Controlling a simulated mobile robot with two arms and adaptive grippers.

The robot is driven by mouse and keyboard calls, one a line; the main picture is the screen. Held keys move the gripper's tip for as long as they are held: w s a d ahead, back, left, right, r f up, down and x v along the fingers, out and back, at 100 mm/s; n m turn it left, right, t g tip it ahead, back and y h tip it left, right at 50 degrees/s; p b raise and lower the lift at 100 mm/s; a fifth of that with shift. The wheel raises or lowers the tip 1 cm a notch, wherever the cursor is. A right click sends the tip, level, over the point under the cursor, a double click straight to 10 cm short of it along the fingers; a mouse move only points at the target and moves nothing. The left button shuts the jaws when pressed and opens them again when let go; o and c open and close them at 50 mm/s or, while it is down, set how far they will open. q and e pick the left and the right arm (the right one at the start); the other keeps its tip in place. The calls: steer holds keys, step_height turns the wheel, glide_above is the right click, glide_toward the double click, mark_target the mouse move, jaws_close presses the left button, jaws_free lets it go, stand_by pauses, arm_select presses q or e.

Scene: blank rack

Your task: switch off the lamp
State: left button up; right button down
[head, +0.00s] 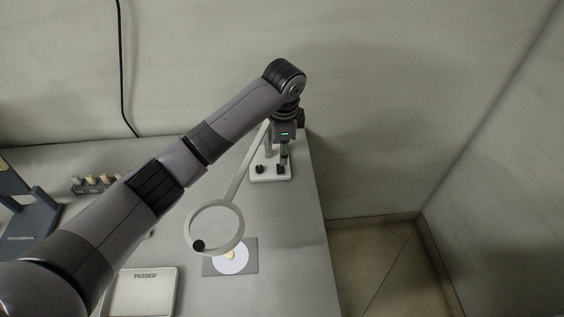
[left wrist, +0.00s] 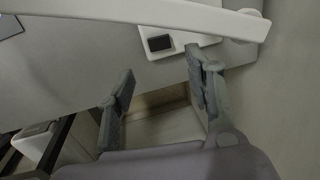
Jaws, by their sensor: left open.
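The lamp has a pale round ring head (head: 240,222) with a black knob, on a long pale arm that runs back to a white base (head: 270,178) near the table's far right corner. In the left wrist view the base (left wrist: 205,40) carries a black rectangular switch (left wrist: 160,43), and the pale lamp arm (left wrist: 150,12) crosses the top. My left gripper (head: 278,150) is over the base, pointing down. Its fingers (left wrist: 160,65) are apart and empty, near the switch; I cannot tell whether they touch the base. My right gripper is out of view.
A tray marked PASSED (head: 145,292) lies at the front. A grey plate with a white disc (head: 230,262) lies under the ring. A dark stand (head: 30,222) and a small rack (head: 95,184) are at left. The table's right edge drops to open floor (head: 385,265).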

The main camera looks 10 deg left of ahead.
mark_target(282, 168)
arm_select(q)
steer(key=f, duration=0.5)
steer(key=w+f, duration=0.1)
steer(key=f, duration=0.2)
steer(key=shift+w+a+f, duration=0.1)
jaws_close()
steer(key=shift+w+g, duration=0.2)
steer(key=shift+g, duration=0.4)
stand_by(0.4)
jaws_free()
